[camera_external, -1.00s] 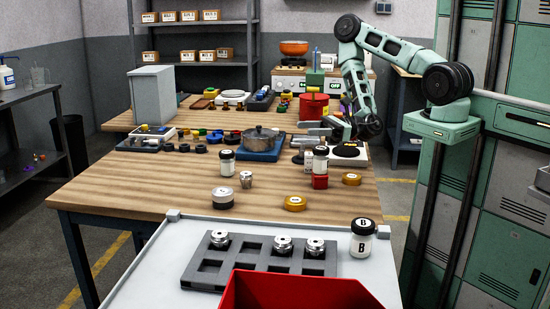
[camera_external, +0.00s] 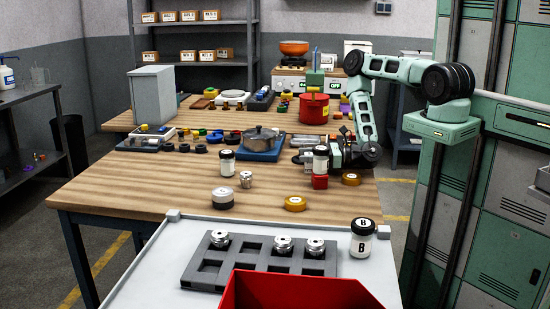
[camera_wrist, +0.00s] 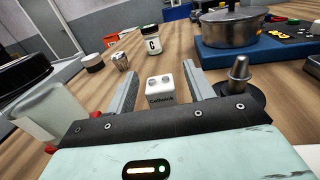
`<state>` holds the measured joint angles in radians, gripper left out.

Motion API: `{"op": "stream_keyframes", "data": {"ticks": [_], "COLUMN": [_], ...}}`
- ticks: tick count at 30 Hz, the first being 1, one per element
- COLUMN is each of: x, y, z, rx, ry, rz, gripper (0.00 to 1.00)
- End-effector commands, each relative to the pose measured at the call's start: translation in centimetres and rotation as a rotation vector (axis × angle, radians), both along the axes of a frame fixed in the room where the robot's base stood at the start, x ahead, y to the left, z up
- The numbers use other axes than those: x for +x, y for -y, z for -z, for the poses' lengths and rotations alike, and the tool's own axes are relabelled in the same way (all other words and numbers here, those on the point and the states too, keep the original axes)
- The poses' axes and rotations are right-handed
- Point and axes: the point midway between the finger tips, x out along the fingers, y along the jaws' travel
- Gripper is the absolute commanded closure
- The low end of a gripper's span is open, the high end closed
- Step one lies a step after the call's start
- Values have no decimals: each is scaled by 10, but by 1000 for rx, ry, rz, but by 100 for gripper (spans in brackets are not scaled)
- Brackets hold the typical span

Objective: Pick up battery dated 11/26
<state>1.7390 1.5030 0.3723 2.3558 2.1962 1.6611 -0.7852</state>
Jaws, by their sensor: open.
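A small white block (camera_wrist: 161,91) with two round knobs on top and dark lettering stands between the fingers in the wrist view. It looks like a battery, but I cannot read a date on it. My gripper (camera_wrist: 162,72) is open, with one finger on each side of the block and a gap showing on both sides. In the external view my gripper (camera_external: 342,158) is low over the right side of the wooden table, behind a white jar with a black lid (camera_external: 321,160). I cannot make out the block in that view.
The jar (camera_wrist: 38,108) is close on the left in the wrist view. A grey peg on a dark round base (camera_wrist: 238,75) is close on the right. Farther off are a jar marked C (camera_wrist: 152,43) and a pot (camera_wrist: 232,27). A red block (camera_external: 320,182) sits near my gripper.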

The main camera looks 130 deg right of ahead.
Motion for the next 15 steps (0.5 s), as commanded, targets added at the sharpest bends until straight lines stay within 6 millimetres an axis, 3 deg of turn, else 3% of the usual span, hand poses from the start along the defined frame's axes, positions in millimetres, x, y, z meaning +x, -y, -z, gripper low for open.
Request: {"op": "stream_keyframes", "data": {"ticks": [11, 12, 15], "x": [12, 12, 12], "y": [9, 9, 9], "z": [-1, -1, -1], "rx": [1, 1, 1], "ry": [0, 0, 0], "rz": [1, 1, 1], "gripper": [47, 50, 78]}}
